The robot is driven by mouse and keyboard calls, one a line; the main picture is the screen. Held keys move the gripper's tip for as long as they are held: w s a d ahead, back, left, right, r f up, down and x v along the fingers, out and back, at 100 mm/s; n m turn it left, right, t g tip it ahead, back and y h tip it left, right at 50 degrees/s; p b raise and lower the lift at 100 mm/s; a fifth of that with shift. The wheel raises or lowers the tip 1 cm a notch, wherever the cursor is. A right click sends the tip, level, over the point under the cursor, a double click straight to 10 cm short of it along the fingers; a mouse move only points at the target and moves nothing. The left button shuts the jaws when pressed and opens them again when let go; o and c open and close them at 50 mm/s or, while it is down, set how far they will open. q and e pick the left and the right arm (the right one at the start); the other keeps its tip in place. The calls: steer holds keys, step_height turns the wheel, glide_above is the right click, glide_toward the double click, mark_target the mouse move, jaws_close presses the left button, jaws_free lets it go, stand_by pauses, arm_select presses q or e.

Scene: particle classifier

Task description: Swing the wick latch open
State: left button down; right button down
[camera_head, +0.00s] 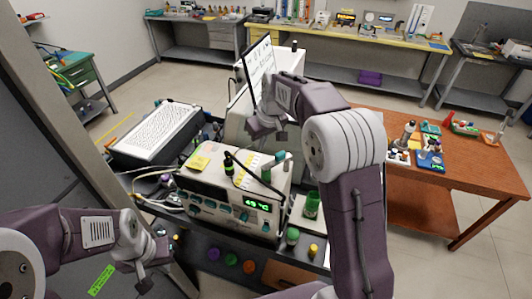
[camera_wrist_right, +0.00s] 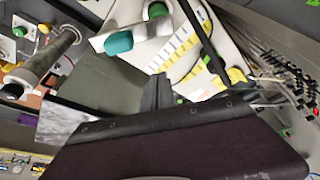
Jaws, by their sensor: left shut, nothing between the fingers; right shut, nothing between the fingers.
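The particle classifier (camera_head: 225,206) is a pale box with a lit green display and several teal knobs on its front. On its top are a black bar (camera_head: 255,176) and a small teal-ended fitting (camera_head: 281,156). In the right wrist view the teal-ended fitting (camera_wrist_right: 118,42) sits beside the black bar (camera_wrist_right: 205,40). I cannot tell which part is the wick latch. My right gripper (camera_head: 266,131) is shut and empty, above and behind the classifier's top, apart from the fitting. My left gripper (camera_head: 146,284) is shut and empty at the lower left, away from the classifier.
A white keyboard-like panel (camera_head: 157,133) lies left of the classifier. A screen (camera_head: 261,70) stands behind it. A green-filled vial (camera_head: 311,205) and colored caps stand at its right and front. A brown table (camera_head: 460,185) with small items is at the right.

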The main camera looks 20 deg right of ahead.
mark_target(277, 159)
steer(key=shift+a+f, duration=0.15)
steer(key=shift+f, duration=0.65)
steer(key=shift+s+d+p, duration=0.2)
steer(key=shift+s, duration=0.45)
steer(key=shift+s+d+p, duration=0.15)
steer(key=shift+s+d, duration=0.05)
steer(key=shift+s, duration=0.4)
steer(key=shift+s+d+f, duration=0.15)
steer(key=shift+s+d, duration=0.2)
steer(key=shift+s, duration=0.2)
arm_select(q)
steer(key=shift+s+r, duration=0.25)
steer(key=shift+r, duration=0.45)
